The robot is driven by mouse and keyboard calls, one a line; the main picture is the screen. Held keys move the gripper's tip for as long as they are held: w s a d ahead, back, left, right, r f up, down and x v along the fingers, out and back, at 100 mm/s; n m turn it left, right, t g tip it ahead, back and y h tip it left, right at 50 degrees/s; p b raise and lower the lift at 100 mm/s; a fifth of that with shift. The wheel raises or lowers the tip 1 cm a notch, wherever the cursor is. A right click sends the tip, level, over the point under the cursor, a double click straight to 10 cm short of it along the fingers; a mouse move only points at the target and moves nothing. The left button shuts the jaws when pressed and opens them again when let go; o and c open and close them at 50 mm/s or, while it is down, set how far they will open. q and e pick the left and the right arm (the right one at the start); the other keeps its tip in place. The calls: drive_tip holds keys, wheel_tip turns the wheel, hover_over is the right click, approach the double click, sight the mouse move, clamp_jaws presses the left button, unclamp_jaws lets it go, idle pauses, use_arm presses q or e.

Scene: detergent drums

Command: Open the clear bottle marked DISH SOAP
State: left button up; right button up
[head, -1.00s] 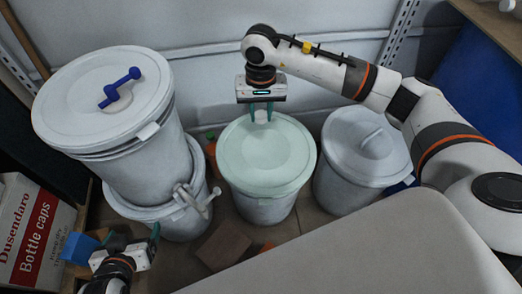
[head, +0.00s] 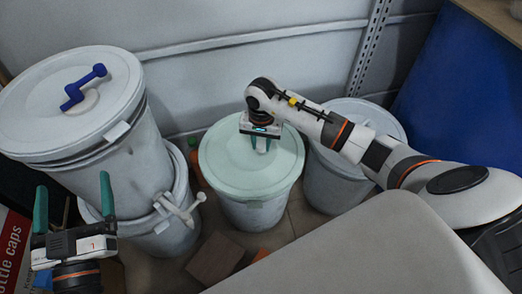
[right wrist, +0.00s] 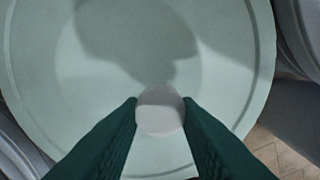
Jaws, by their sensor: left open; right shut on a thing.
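I see no clear bottle marked DISH SOAP in either view. My right gripper (head: 260,145) is shut on a small round white piece, which looks like a cap, over the pale green lid (head: 235,178) of the middle drum. In the right wrist view the white piece (right wrist: 160,110) sits between the two dark green fingers, with the lid (right wrist: 90,60) behind it. I cannot tell how far above the lid it is. My left gripper (head: 74,205) is open and empty at the lower left, its fingers pointing up, in front of the stacked drums.
Two white drums are stacked at left; the upper one (head: 125,150) has a blue handle (head: 84,88) on its lid. A grey drum (head: 328,180) stands at right, partly behind my right arm. A carton marked "Bottle caps" (head: 12,250) and a brown block (head: 216,258) are low down.

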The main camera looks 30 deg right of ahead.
sight(261, 145)
wheel_tip(261, 145, down, 3)
drive_tip(key=shift+f+b, duration=0.2)
drive_tip(key=shift+b, duration=0.25)
use_arm(q)
drive_tip(key=r+t, duration=0.1)
drive_tip(key=r, duration=0.1)
drive_tip(key=s+r+t+h, duration=0.1)
drive_tip(key=shift+s+d+r+t, duration=0.15)
drive_tip(key=shift+s+r+t, duration=0.05)
drive_tip(key=shift+r+t, duration=0.2)
use_arm(e)
drive_tip(key=shift+f, duration=0.1)
drive_tip(key=shift+f, duration=0.15)
drive_tip(key=o, duration=1.1)
use_arm(q)
drive_tip(key=shift+s+r+t, duration=0.25)
drive_tip(key=shift+r+t, duration=0.05)
drive_tip(key=shift+t, duration=0.1)
drive_tip(key=shift+w, duration=0.1)
